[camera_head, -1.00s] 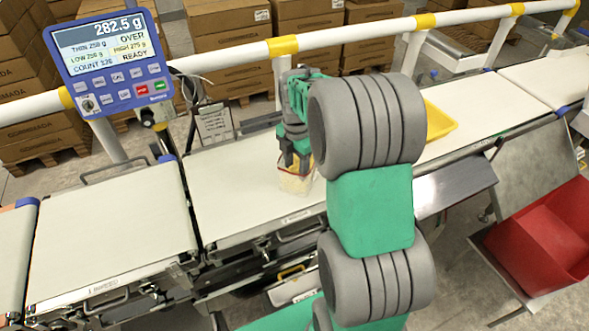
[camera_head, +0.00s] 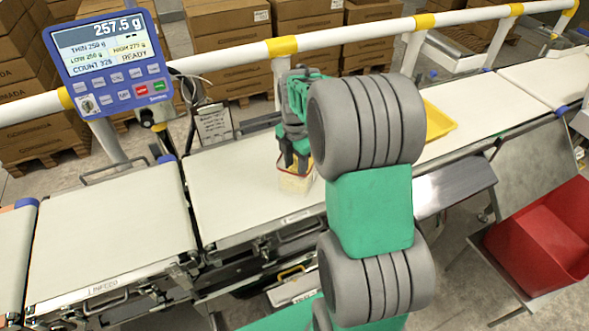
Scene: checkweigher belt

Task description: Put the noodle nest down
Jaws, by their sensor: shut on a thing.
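My gripper (camera_head: 292,163) points down over the middle belt section, at the top of a small clear pack (camera_head: 296,185) with a reddish-yellow rim and pale contents. The pack stands on the pale weighing belt (camera_head: 235,185). The gripper is shut on the noodle nest, but the nest itself cannot be told apart at this size, between the fingers and the pack's rim. Whether the fingertips are inside the rim or just above it is unclear. The blue weigher display (camera_head: 108,52) reads 257.5 g.
A yellow tray (camera_head: 438,122) lies on the belt to the right, partly behind my arm. A red bin (camera_head: 545,240) stands at the lower right. A white rail (camera_head: 235,55) with yellow joints runs behind the belts. The infeed belt (camera_head: 110,230) is bare.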

